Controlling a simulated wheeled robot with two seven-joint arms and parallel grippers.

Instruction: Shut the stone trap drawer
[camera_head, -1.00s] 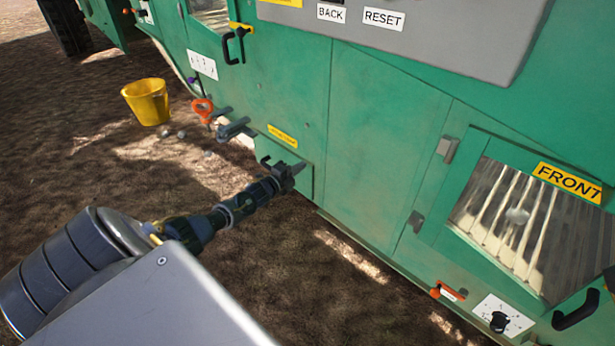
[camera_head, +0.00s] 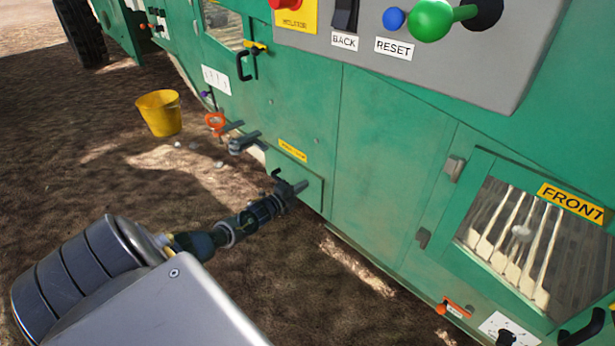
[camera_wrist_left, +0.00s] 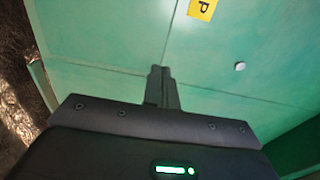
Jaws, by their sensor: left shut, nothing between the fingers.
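The stone trap drawer (camera_head: 314,183) is a green panel low on the green machine, just below a small yellow label (camera_head: 292,150). Whether its face is flush or slightly out is hard to tell. My left gripper (camera_head: 298,188) is in front of the drawer face, shut and empty, and hides part of it. In the left wrist view the shut fingers (camera_wrist_left: 160,76) point at green panelling, with a yellow label (camera_wrist_left: 202,9) ending in "P" above. I cannot tell whether the fingertips touch. My right gripper is not in view.
A grey lever (camera_head: 245,143) and an orange-red handle (camera_head: 214,121) stick out left of the drawer. A yellow bucket (camera_head: 160,113) stands on the dirt with small stones nearby. A FRONT window (camera_head: 525,235) is at right, and a grey control panel (camera_head: 440,75) above.

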